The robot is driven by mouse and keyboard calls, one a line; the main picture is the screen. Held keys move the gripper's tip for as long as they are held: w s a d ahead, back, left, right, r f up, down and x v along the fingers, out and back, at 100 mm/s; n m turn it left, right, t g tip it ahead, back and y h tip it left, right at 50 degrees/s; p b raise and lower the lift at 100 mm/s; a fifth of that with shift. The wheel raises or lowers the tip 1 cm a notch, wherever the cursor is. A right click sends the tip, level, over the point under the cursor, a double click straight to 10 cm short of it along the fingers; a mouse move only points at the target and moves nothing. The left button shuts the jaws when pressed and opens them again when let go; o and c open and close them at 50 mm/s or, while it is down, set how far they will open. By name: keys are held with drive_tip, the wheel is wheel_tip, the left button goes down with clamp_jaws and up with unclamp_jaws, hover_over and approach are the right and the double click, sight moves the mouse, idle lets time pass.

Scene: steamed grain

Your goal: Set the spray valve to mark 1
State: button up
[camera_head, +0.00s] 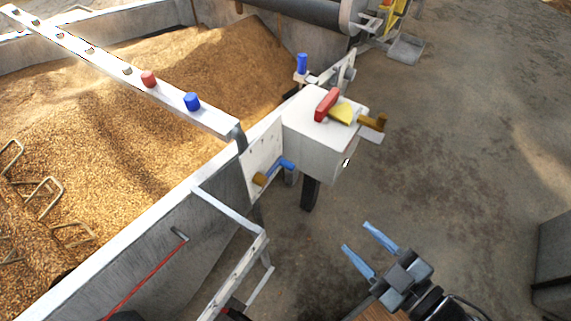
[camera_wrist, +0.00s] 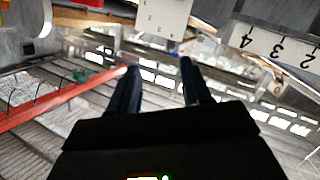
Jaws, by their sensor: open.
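A valve with a blue lever (camera_head: 285,164) and a brass body (camera_head: 259,179) sits on a pale marked plate (camera_head: 252,160) on the trough's side. A white box (camera_head: 315,140) beside it carries a red handle (camera_head: 327,104), a yellow piece (camera_head: 341,113) and a brass fitting (camera_head: 372,122). I cannot tell which one is the spray valve. My gripper (camera_head: 357,238) is open and empty, apart from both, in front and to the right. In the wrist view its dark fingers (camera_wrist: 158,66) hold nothing. A plate with the numerals 2, 3 and 4 (camera_wrist: 268,45) shows there at the right.
The grain trough's wall (camera_head: 190,205) and a metal rail (camera_head: 218,290) lie to the left of my gripper. A bar with red and blue knobs (camera_head: 215,117) crosses the grain. Open floor (camera_head: 450,150) lies to the right, with a dark box (camera_head: 555,255) at the edge.

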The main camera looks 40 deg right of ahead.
drive_tip(key=w+d+f+n, duration=0.2)
drive_tip(key=w+f+n, duration=0.1)
drive_tip(key=w+f, duration=0.55)
drive_tip(key=n, duration=0.4)
approach(292, 170)
drive_tip(key=shift+y, duration=0.3)
drive_tip(key=x, duration=0.4)
drive_tip(key=shift+w+d+r, duration=0.1)
drive_tip(key=shift+w+r, duration=0.05)
drive_tip(key=shift+w, duration=0.1)
drive_tip(key=shift+b+x, duration=0.45)
drive_tip(key=shift+x, duration=3.45)
drive_tip(key=shift+c, duration=0.2)
clamp_jaws()
